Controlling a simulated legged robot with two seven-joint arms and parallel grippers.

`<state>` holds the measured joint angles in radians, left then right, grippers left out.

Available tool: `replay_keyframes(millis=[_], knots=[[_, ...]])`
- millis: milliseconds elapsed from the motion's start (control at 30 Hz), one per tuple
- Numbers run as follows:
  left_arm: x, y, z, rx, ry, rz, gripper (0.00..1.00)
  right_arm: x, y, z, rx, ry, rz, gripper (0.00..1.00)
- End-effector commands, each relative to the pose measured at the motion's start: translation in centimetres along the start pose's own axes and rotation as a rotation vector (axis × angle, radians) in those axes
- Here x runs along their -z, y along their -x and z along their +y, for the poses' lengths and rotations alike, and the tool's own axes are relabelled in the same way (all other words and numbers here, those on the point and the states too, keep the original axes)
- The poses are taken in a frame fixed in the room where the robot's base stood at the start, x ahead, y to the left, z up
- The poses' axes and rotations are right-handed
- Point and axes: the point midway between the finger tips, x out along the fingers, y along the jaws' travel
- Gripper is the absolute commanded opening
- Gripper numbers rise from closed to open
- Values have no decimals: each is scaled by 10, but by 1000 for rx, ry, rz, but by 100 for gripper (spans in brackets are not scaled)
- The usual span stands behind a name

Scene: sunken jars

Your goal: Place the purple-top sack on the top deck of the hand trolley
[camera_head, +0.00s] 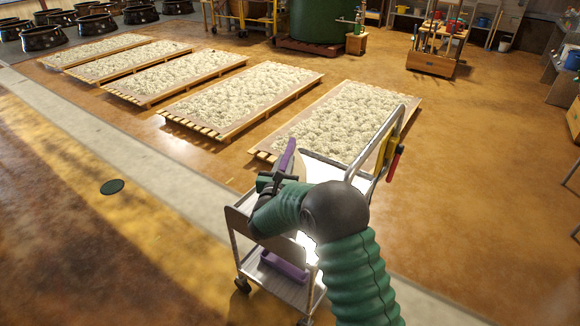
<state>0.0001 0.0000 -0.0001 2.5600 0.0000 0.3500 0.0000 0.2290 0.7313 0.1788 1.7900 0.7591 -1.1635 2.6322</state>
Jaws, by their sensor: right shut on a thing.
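The hand trolley (292,292) stands at the lower centre of the head view, with a raised handle at its right and a top and a lower deck. My right gripper (270,182) is over the top deck (322,170), shut on the purple-top sack (289,156). Only the sack's purple upper band and a little pale cloth show; my gripper and green-sleeved arm hide the rest. I cannot tell whether the sack touches the deck. My left gripper is not in view.
A purple item (284,266) lies on the trolley's lower deck. Red and yellow tools (393,165) hang at the handle. Several pallets of pale fibre (345,120) lie beyond the trolley. Dark jars (42,38) stand at the far left. Floor to the right is clear.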

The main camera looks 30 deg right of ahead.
Motion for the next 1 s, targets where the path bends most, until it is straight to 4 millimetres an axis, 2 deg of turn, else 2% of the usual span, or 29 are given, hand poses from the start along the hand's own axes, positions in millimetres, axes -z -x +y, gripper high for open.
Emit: replay_keyframes(millis=[167, 400, 600, 633, 767, 1000], knots=[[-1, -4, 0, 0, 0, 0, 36, 10, -1, -1, 2, -3, -15, 0], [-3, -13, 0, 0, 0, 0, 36, 42, -1, 1, 2, -3, -14, 0], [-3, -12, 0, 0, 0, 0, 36, 44, -1, 0, 1, -4, -12, 0], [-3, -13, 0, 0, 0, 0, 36, 50, 0, 0, 0, -1, 1, 22], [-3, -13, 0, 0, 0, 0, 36, 50, 0, 0, 1, -1, 0, 40], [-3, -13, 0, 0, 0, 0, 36, 49, -1, 0, 1, 0, -1, 42]])
